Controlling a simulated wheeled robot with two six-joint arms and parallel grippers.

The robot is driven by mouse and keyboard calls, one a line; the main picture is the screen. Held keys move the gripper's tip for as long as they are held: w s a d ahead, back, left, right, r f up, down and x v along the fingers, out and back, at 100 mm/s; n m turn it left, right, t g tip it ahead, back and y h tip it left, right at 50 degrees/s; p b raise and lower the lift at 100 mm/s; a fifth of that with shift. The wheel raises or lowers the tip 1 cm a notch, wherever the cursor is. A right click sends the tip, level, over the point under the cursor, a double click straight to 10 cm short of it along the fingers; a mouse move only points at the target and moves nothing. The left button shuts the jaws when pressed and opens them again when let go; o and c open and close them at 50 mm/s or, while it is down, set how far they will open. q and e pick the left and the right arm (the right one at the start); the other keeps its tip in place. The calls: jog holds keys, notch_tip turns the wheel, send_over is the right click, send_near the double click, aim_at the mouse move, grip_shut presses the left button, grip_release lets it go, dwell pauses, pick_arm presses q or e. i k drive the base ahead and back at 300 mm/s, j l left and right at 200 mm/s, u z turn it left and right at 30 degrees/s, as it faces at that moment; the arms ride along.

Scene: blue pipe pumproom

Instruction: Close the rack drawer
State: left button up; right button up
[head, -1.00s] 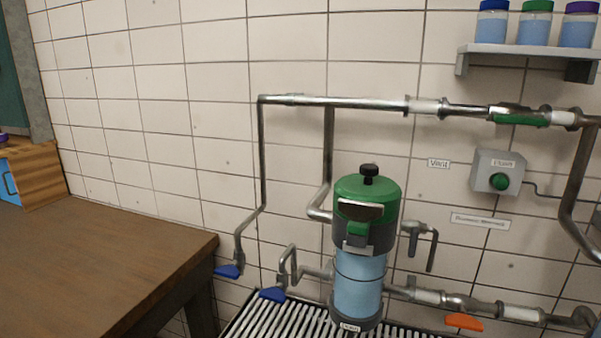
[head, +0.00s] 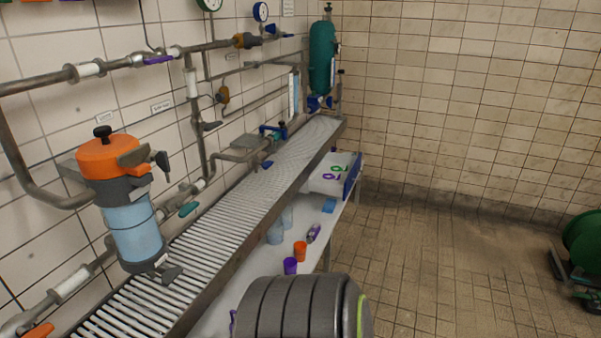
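The rack is a long slatted bench (head: 225,217) along the left wall, with a lower white shelf (head: 238,285). Toward its far end a white drawer (head: 322,184) with a blue front (head: 352,176) sticks out from under the slatted top, so it stands open. A green ring-like item (head: 336,170) and a purple one (head: 330,177) lie in it. Neither of my grippers is in view. A rounded dark grey part at the bottom centre looks like my own arm and hides part of the lower shelf.
An orange cup (head: 300,251), a purple cup (head: 290,266) and blue containers stand on the lower shelf. An orange-topped filter (head: 128,205) and pipes line the wall. A green reel (head: 583,243) stands at the right. The tiled floor (head: 430,260) between is clear.

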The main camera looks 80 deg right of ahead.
aim_at(341, 189)
jog(key=l+z, duration=0.1)
jog(key=z, duration=0.3)
jog(key=k+l+z, duration=0.1)
jog(key=z, duration=0.35)
jog(key=l+z, duration=0.1)
jog(key=z, duration=0.3)
jog(key=l+z, duration=0.1)
jog(key=z, duration=0.3)
jog(key=l+z, duration=0.2)
jog(key=l, duration=0.3)
jog(key=l+z, duration=0.25)
jog(key=l, duration=0.25)
jog(key=i+l+z, duration=0.2)
jog(key=l, duration=0.25)
jog(key=l+z, duration=0.2)
jog(key=l, duration=0.3)
jog(key=i+l+u, duration=0.15)
jog(key=u, duration=0.15)
